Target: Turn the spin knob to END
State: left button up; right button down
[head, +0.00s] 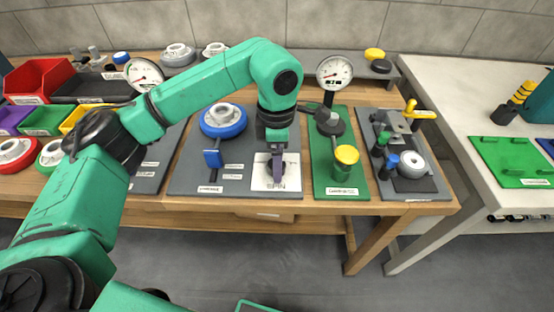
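The spin knob cannot be made out, as the gripper and wrist cover that spot. No END mark is legible. I cannot tell whether the fingers are open, shut or touching a knob. My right gripper is not in view.
A green board (321,165) with a yellow knob (346,155) and gauge (334,71) is right. Bins stand far left.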

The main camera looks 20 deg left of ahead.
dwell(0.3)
pick_arm(q)
notch_tip(320, 180, up, 9)
jog(key=shift+r, duration=0.1)
notch_tip(320, 180, up, 5)
jog(key=shift+s+r+p, duration=0.1)
jog(key=shift+p, duration=0.7)
jog(key=shift+r, duration=0.1)
